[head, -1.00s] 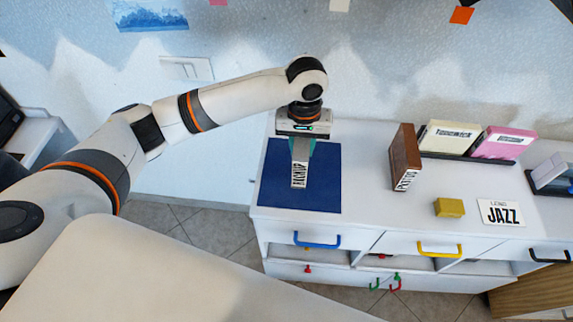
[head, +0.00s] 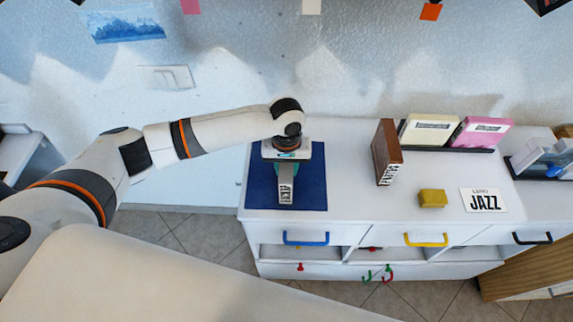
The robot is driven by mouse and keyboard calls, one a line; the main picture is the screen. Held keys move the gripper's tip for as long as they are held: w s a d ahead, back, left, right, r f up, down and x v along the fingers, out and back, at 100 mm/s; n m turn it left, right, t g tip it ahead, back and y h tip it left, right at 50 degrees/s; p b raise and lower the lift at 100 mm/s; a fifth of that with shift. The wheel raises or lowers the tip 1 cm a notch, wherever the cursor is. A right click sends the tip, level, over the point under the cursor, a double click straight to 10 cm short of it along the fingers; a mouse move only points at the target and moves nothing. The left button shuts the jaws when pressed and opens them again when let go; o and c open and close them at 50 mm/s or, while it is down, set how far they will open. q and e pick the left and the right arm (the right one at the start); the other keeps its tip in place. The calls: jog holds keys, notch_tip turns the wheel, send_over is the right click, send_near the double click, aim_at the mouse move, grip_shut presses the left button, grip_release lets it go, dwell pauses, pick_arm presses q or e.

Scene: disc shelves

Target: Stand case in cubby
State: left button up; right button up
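A narrow grey case (head: 286,195) with a lettered white label on its near end is over the blue mat (head: 312,190) on the white cabinet top. My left gripper (head: 286,180) points down from above, its teal fingers on the sides of the case; it appears shut on it. Whether the case touches the mat or hangs just above it I cannot tell. The white cabinet (head: 350,228) has open cubbies below its drawer row, one under the blue handle (head: 305,238) and one under the yellow handle (head: 426,240). My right gripper is not in view.
A brown case (head: 386,152) stands upright right of the mat. Cream (head: 428,130) and pink (head: 481,132) cases lean in a black rack behind it. A yellow block (head: 432,198) and a JAZZ card (head: 486,200) lie nearer the front edge. Small red and green hooks sit below the cubbies.

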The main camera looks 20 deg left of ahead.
pick_arm(q)
jog(key=shift+o, duration=1.8)
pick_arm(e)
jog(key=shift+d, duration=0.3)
pick_arm(q)
jog(key=shift+r, duration=0.1)
notch_tip(320, 180, up, 12)
jog(key=shift+r+b, duration=0.1)
jog(key=shift+b, duration=0.85)
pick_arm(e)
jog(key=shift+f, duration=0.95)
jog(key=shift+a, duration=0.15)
